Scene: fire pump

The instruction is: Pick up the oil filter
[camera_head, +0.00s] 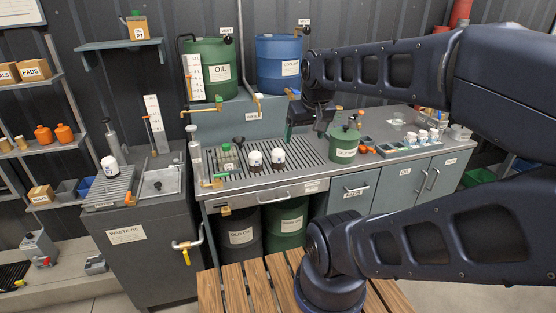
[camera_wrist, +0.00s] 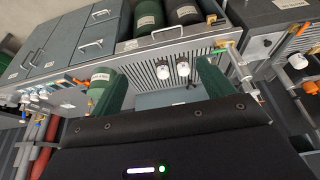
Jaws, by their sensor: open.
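Two small white cylinders with dark lower parts, which look like oil filters, stand side by side on the slatted drain grate: the left one (camera_head: 256,159) and the right one (camera_head: 278,156). They also show in the wrist view, one (camera_wrist: 163,72) beside the other (camera_wrist: 183,69), between my fingers but farther off. A similar white cylinder (camera_head: 110,166) is on the left cabinet; which one is the oil filter I cannot tell. My gripper (camera_head: 290,135) is open and empty above the grate's back right. Its green fingers spread wide in the wrist view (camera_wrist: 160,75).
A green can (camera_head: 344,146) stands just right of the grate, with orange items and a tray of small white containers (camera_head: 422,137) beyond. Oil drum (camera_head: 209,69) and blue drum (camera_head: 279,62) stand behind. A wooden slatted surface (camera_head: 240,290) is in front.

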